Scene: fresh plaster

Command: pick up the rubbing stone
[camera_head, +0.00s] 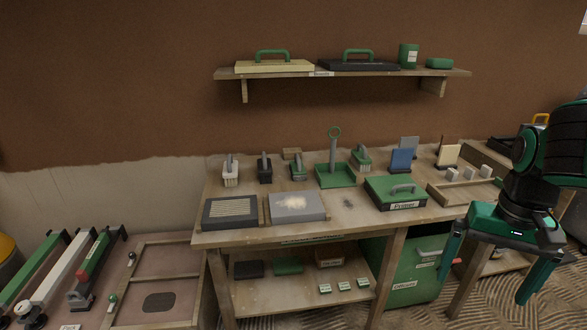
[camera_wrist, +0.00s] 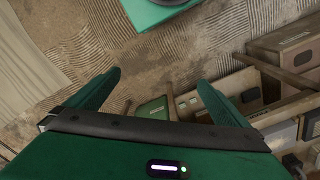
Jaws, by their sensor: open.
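I cannot tell for sure which thing is the rubbing stone. Candidates are a dark block (camera_head: 249,269) on the workbench's lower shelf and small pale grey blocks (camera_head: 453,174) in a shallow wooden tray at the bench's right. My gripper (camera_head: 483,290) hangs at the right of the head view, in front of the bench and below its top. Its two green fingers are spread wide with nothing between them. In the wrist view the gripper (camera_wrist: 158,80) is open above the ridged floor, and no block lies between the fingers.
The workbench (camera_head: 240,236) holds several brushes, a green hawk (camera_head: 336,178), a grey slab (camera_head: 297,208) and a green primer case (camera_head: 396,194). A wall shelf (camera_head: 345,74) carries floats. A green bin (camera_head: 418,268) stands under the bench. The ridged floor (camera_wrist: 185,45) is partly clear.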

